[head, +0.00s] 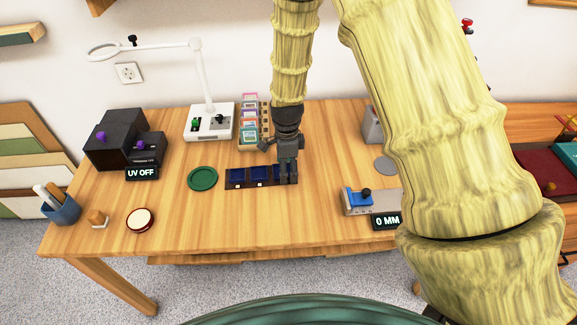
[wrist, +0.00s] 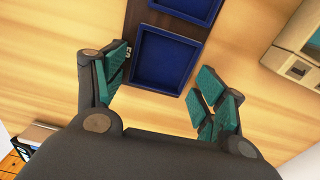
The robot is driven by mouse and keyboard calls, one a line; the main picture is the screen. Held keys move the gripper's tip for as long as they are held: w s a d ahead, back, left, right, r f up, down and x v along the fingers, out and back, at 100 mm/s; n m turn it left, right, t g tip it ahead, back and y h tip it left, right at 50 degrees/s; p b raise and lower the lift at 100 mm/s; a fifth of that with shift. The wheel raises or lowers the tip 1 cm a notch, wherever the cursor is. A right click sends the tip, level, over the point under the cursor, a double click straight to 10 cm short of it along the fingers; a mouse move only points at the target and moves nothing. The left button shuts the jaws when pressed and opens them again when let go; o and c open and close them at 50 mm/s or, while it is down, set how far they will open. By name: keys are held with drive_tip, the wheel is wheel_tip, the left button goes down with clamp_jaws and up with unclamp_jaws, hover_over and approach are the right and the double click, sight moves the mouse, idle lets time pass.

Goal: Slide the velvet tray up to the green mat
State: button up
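The velvet tray (head: 248,178) is a long dark tray with blue velvet compartments, lying flat near the middle of the wooden table. The round green mat (head: 202,178) lies to its left, with a small strip of bare table between them. My gripper (head: 288,176) points down at the tray's right end and hides part of it. In the wrist view, my gripper (wrist: 163,84) has its teal-padded fingers spread apart, with the tray's (wrist: 190,27) end compartment between and beyond them. Nothing is held. Whether a finger touches the tray I cannot tell.
A white magnifier lamp (head: 208,121) and a rack of colourful cards (head: 252,135) stand behind the tray. Black boxes (head: 115,140) with a UV OFF sign stand left. A gauge (head: 368,200) reading 0 MM and a grey disc (head: 385,165) lie right. Table in front is clear.

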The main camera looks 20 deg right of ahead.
drive_tip(key=shift+r, duration=0.15)
wheel_tip(320, 180, up, 12)
idle(0.8)
idle(0.4)
